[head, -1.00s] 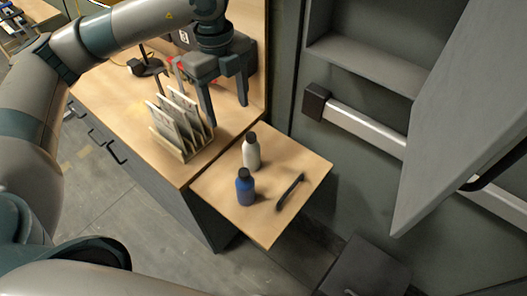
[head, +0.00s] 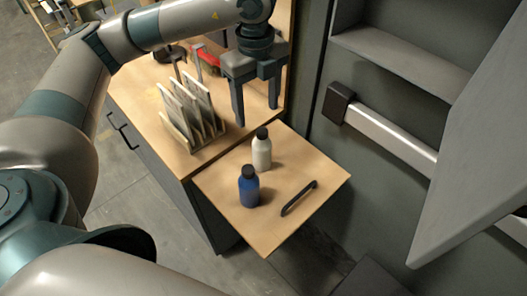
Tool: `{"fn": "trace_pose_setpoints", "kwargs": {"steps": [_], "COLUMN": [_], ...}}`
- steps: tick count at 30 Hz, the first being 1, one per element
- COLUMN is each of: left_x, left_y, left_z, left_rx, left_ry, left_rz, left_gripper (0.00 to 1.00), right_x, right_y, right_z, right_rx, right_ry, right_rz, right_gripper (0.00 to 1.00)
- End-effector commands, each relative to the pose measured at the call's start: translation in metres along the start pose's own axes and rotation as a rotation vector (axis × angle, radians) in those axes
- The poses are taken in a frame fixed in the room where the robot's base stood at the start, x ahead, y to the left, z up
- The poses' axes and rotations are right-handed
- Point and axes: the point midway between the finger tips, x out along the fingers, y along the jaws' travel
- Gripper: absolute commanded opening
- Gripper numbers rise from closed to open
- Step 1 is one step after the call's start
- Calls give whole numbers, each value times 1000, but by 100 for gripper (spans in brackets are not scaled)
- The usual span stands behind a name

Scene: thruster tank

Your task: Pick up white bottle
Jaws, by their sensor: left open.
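The white bottle (head: 261,154) with a dark cap stands upright on a small wooden side table (head: 318,173). A blue bottle (head: 249,188) with a dark cap stands just in front of it, to the left. My left gripper (head: 257,115) points down with its two fingers apart and empty. In the picture it is just above the white bottle, toward the back, and apart from it. My right gripper does not show.
A black handle-like object (head: 298,198) lies on the side table, right of the bottles. A wooden rack with upright panels (head: 194,127) stands on the counter to the left. A grey cabinet door (head: 474,150) hangs open at the right.

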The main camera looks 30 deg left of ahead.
Motion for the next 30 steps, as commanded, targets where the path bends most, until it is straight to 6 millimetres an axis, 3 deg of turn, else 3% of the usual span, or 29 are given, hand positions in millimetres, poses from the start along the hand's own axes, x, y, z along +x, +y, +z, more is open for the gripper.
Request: {"fn": "trace_pose_setpoints", "kwargs": {"steps": [5, 11, 15, 24, 30], "left_x": [2, 20, 42, 95, 118], "left_y": [0, 1, 1, 1, 0], "left_z": [0, 0, 0, -1, -1], "left_rx": [0, 0, 0, 0, 0], "left_ry": [0, 1, 2, 1, 1], "left_rz": [1, 5, 5, 5, 2], "left_gripper": [62, 62, 62, 62, 62], "right_x": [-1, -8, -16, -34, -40], "right_y": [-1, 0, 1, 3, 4], "right_z": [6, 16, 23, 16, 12], "right_rx": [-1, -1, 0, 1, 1], "right_ry": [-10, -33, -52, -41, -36], "right_rz": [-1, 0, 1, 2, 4], "right_gripper": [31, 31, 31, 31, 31]}}
